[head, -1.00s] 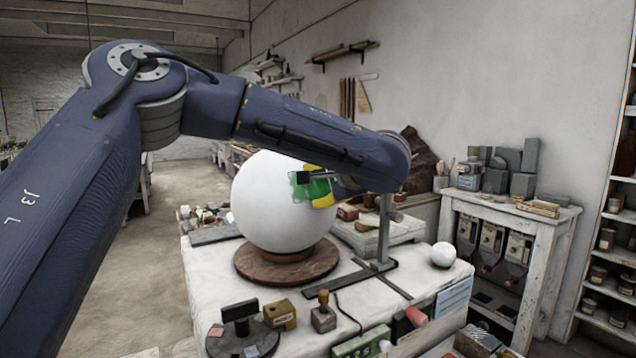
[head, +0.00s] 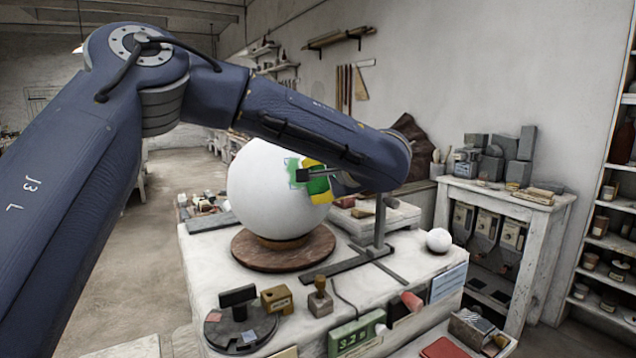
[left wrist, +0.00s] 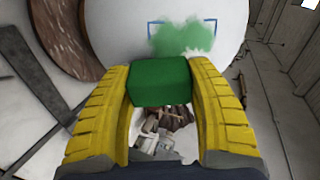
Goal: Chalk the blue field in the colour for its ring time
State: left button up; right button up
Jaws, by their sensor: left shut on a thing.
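The large white plaster sphere (head: 262,205) stands on a round brown base (head: 285,252) on the bench. The blue field is a thin blue outline on the sphere, its corners showing in the left wrist view (left wrist: 151,27). A green chalk smudge (left wrist: 183,40) covers much of the visible part inside it, and also shows in the head view (head: 293,168). My left gripper (head: 316,184), with yellow fingers, is shut on a green chalk block (left wrist: 160,81). The block is close beside the smudge; I cannot tell whether it touches the sphere. My right gripper is not in view.
A green box with a digital display (head: 357,335) stands at the bench front; its reading looks like 3.2. A dark metal stand (head: 379,235) rises right of the sphere. A small white ball (head: 439,240), a stamp (head: 320,298) and a round dark tray (head: 241,333) are also on the bench.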

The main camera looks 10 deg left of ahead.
pick_arm(q)
jog(key=shift+w+a+r, duration=0.2)
jog(key=shift+a+r, duration=0.1)
jog(key=shift+r, duration=0.45)
jog(key=shift+w+a+r, duration=0.2)
jog(key=shift+a+r, duration=0.1)
jog(key=shift+r, duration=0.45)
jog(key=shift+d, duration=0.1)
jog(key=shift+s+d+f, duration=0.6)
jog(key=shift+d+f, duration=0.05)
jog(key=shift+d, duration=0.05)
jog(key=shift+w+a+r+g+h, duration=0.2)
jog(key=shift+r+g+h, duration=0.05)
jog(key=shift+r, duration=0.3)
jog(key=shift+w+a+r+g+h, duration=0.2)
jog(key=shift+w+a+r+g, duration=0.1)
jog(key=shift+r, duration=0.25)
jog(key=shift+w+a+r+g+h, duration=0.15)
jog(key=shift+r+g+h, duration=0.1)
jog(key=shift+r, duration=0.3)
jog(key=shift+w+a+f, duration=0.3)
jog(key=shift+a+f, duration=0.05)
